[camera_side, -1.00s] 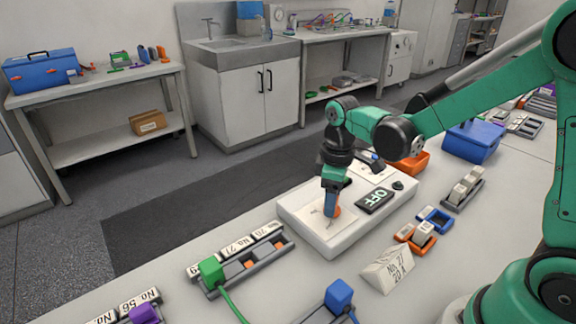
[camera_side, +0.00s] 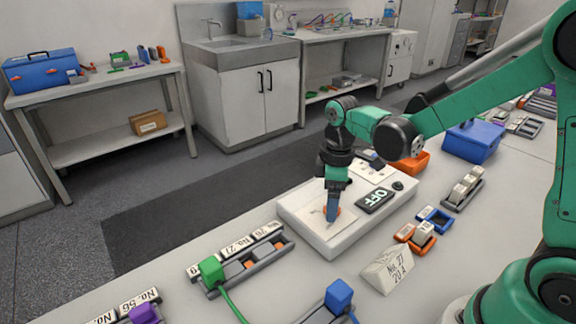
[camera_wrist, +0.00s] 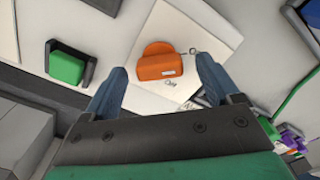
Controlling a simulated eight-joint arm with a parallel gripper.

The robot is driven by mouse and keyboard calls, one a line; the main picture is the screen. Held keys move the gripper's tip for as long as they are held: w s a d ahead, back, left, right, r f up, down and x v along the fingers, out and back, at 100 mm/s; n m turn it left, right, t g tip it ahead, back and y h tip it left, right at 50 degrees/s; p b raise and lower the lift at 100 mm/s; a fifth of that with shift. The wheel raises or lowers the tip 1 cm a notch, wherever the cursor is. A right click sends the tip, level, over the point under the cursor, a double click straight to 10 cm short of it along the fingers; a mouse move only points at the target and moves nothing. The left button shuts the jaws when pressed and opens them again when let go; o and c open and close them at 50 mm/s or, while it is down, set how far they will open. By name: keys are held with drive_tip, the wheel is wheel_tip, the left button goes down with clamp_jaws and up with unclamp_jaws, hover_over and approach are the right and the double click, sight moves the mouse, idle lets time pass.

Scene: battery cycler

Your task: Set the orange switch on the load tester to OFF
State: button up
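The load tester (camera_side: 310,236) is a flat pale box on the table in the side view, with a dark display (camera_side: 376,201) that reads OFF. Its orange switch (camera_wrist: 160,63) sits on a white panel in the wrist view, with small lettering beside it. In the side view it is mostly hidden behind a finger. My gripper (camera_wrist: 162,83) is open, with one blue fingertip on either side of the switch and visible gaps between. In the side view my gripper (camera_side: 332,215) points down at the panel.
A rack with a green plug (camera_side: 211,270) and numbered labels lies left of the tester. A blue plug (camera_side: 339,294) and a label block (camera_side: 388,270) stand in front. Small orange and blue holders (camera_side: 434,219) are to the right, a blue box (camera_side: 472,141) farther back.

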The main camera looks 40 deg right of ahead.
drive_tip(key=shift+r, duration=0.15)
drive_tip(key=shift+r, duration=2.7)
drive_tip(key=shift+s+a+r+m+t, duration=0.1)
drive_tip(key=shift+s+r+m+t, duration=0.15)
drive_tip(key=shift+r+m+t, duration=0.05)
drive_tip(key=s+m+t, duration=0.1)
drive_tip(key=m+t, duration=0.1)
drive_tip(key=s+a+r+m+t, duration=0.1)
drive_tip(key=s+m+t, duration=0.1)
drive_tip(key=m, duration=0.1)
drive_tip(key=s+r+m+t, duration=0.1)
drive_tip(key=s+m+t, duration=0.1)
drive_tip(key=shift+a+r+m+t, duration=0.15)
drive_tip(key=shift+a+m+t, duration=0.1)
drive_tip(key=shift+m+t, duration=0.05)
